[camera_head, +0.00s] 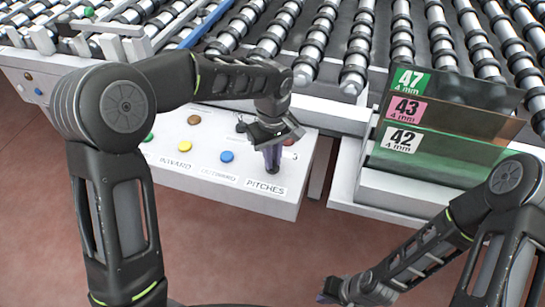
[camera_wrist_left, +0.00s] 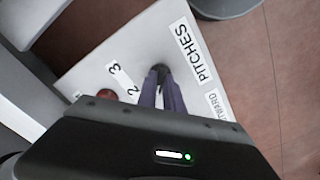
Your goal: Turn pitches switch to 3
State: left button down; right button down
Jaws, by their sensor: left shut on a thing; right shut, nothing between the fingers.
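The pitches switch (camera_wrist_left: 160,69) is a small dark knob on the white control panel, beside the PITCHES label (camera_head: 265,187). My left gripper (camera_head: 272,168) reaches down to it from above, and its purple fingers are shut on the knob. The fingers hide most of the knob, so its pointing direction cannot be told. In the left wrist view the marks 2 and 3 (camera_wrist_left: 115,69) show beside the knob. My right gripper (camera_head: 325,296) is shut and empty low in the head view, away from the panel.
The white panel (camera_head: 215,190) also carries a blue button (camera_head: 227,156), a yellow button (camera_head: 228,170), a green button and a brown button (camera_head: 194,120). A red button (camera_wrist_left: 106,94) shows in the wrist view. Glass sheets labelled 47, 43 and 42 (camera_head: 401,140) stand at right. Roller conveyors lie behind.

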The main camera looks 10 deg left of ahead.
pick_arm(q)
jog(key=shift+m, duration=0.3)
jog(key=m, duration=0.8)
jog(key=shift+m, duration=0.4)
jog(key=m, duration=0.4)
jog(key=m+p, duration=0.1)
jog(key=m, duration=0.3)
jog(key=shift+m, duration=0.4)
jog(key=c, duration=1.5)
grip_release()
jog(key=shift+r, duration=0.1)
